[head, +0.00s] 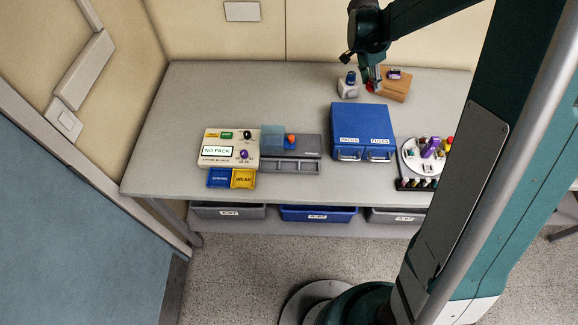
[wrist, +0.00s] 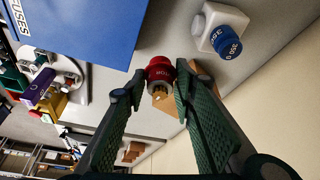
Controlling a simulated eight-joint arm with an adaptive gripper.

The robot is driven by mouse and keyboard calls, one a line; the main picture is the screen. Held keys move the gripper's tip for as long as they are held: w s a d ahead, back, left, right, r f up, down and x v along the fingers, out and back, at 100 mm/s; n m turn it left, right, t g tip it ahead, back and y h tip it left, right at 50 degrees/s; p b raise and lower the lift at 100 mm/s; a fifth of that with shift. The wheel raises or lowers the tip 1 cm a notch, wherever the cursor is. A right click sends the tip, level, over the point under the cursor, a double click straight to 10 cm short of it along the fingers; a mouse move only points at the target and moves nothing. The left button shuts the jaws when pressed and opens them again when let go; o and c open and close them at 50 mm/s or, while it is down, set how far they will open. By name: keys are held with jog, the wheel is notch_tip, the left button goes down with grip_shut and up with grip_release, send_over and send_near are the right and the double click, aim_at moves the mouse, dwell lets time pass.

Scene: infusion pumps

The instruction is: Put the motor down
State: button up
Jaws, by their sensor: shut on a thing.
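The motor, a small red cylinder with a brass-coloured end and white lettering, sits between the green fingertips in the wrist view (wrist: 159,70). My gripper (wrist: 157,85) is shut on it. In the head view my gripper (head: 372,80) is at the back right of the bench, and a bit of the red motor (head: 370,87) shows by its fingers. It is just left of a brown box (head: 395,92) and right of a white block with a blue knob (head: 348,87). I cannot tell how far the motor is above the bench.
A blue cabinet (head: 362,120) labelled for packs and fuses stands in front. A round white tray (head: 410,160) with small parts is at the right. A tester panel (head: 230,135) and grey rail (head: 300,147) are at the left. The bench's back left (head: 240,90) is clear.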

jog(key=s+a+n, duration=0.1)
jog(key=s+a, duration=2.7)
jog(key=a, duration=0.1)
jog(key=shift+s+r, duration=0.25)
jog(key=shift+r, duration=0.05)
jog(key=shift+f+b, duration=0.35)
jog(key=shift+f, duration=2.55)
jog(key=shift+f+b, duration=0.3)
jog(key=shift+f, duration=1.8)
jog(key=shift+f+b, duration=0.35)
